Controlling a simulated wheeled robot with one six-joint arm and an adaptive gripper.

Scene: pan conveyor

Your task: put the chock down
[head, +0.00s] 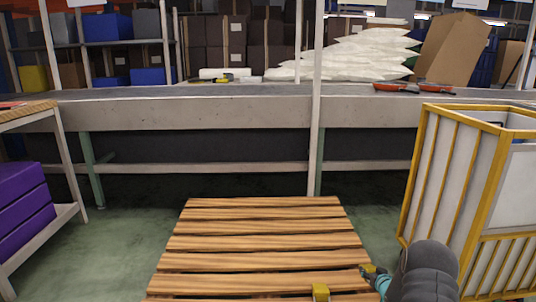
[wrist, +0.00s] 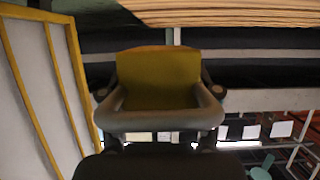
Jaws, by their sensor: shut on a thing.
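My gripper (head: 374,275) is at the lower right of the head view, at the right edge of a slatted wooden pallet (head: 255,242). It is shut on a yellow chock (wrist: 158,75), which fills the space between the fingers in the wrist view. Only a small part of this held chock (head: 368,268) shows in the head view. I cannot tell whether it touches the pallet. The pallet's planks also show at the top of the wrist view (wrist: 225,13).
A yellow-framed cage cart (head: 427,175) stands close on the right. A conveyor (head: 220,108) crosses behind, with red pans (head: 396,87) and stacked white sacks (head: 350,58). A bench (head: 25,115) with purple boxes (head: 25,210) is left. Green floor is free left of the pallet.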

